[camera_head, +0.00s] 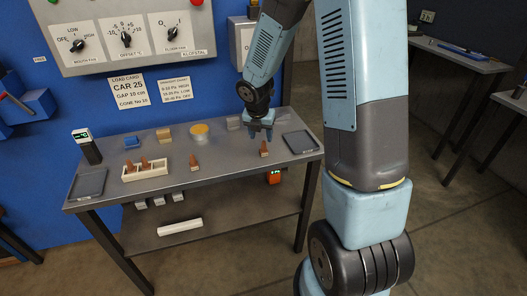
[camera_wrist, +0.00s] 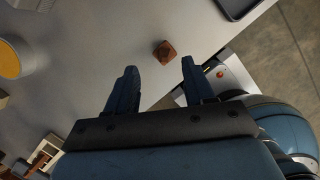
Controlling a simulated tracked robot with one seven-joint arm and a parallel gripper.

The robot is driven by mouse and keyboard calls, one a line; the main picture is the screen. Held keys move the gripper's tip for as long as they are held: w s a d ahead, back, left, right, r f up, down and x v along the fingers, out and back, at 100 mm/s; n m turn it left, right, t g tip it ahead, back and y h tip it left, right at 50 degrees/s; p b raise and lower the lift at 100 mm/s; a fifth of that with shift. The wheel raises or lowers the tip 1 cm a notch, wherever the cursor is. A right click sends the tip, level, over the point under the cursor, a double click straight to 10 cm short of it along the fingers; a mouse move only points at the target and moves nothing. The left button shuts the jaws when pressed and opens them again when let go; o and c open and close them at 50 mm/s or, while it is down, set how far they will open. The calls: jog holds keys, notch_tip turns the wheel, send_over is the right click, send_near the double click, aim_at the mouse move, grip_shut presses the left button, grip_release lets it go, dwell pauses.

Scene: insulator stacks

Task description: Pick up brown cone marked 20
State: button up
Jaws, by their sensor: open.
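A brown cone (camera_head: 264,149) stands alone on the grey table, left of the right-hand dark tray. In the wrist view this cone (camera_wrist: 165,52) is seen from above, just ahead of the gap between my fingertips. My gripper (camera_head: 261,134) points down, open and empty, above and slightly behind that cone. Its two fingers show apart in the wrist view (camera_wrist: 158,68). Another brown cone (camera_head: 194,163) stands near the table's middle. Several more cones sit in a cream rack (camera_head: 157,172) at left. Any number on the cones is too small to read.
Dark trays lie at the table's left (camera_head: 88,184) and right (camera_head: 299,142) ends. A yellow-topped round container (camera_head: 199,130) and a tan block (camera_head: 163,135) stand behind. A lower shelf holds a white bar (camera_head: 180,226). Bare tabletop surrounds the lone cone.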

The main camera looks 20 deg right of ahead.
aim_at(264, 142)
jog(key=shift+d+x, duration=0.15)
jog(key=shift+x, duration=1.15)
jog(key=shift+d+x, duration=0.15)
jog(key=shift+x, duration=1.15)
jog(key=shift+s, duration=0.1)
grip_shut()
